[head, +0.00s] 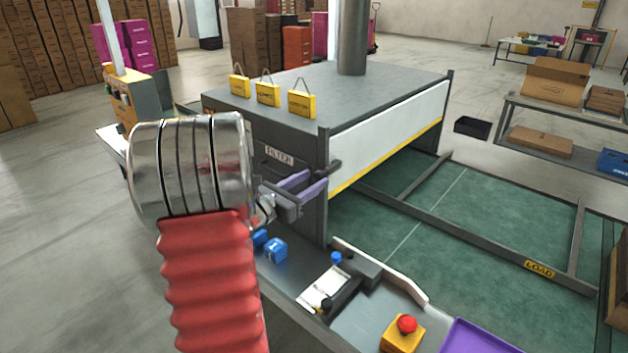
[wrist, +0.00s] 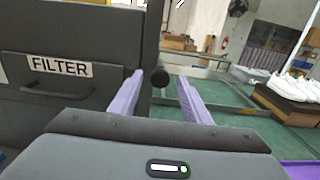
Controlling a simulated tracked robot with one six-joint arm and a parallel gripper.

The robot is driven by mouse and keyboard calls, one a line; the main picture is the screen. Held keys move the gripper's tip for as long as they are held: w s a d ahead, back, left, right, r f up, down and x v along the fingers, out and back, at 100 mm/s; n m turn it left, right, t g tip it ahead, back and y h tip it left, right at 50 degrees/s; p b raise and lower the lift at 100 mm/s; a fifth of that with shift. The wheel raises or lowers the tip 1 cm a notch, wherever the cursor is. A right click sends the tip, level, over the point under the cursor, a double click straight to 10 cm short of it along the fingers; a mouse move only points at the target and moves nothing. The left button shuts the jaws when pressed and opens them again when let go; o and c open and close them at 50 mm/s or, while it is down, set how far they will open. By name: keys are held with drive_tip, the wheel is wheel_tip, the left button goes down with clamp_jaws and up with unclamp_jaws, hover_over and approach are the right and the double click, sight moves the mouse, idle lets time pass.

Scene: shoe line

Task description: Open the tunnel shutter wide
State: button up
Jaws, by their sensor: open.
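A FILTER drawer (wrist: 55,75) with a bar handle is left of my fingers. Yellow tags (head: 268,94) stand on the tunnel top. Below are blue blocks (head: 275,250), a red button box (head: 404,332) and a purple tray (head: 478,338). The green bed (head: 455,215) is largely clear.

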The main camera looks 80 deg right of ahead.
drive_tip(key=v, duration=1.2)
drive_tip(key=shift+a, duration=0.1)
idle(0.4)
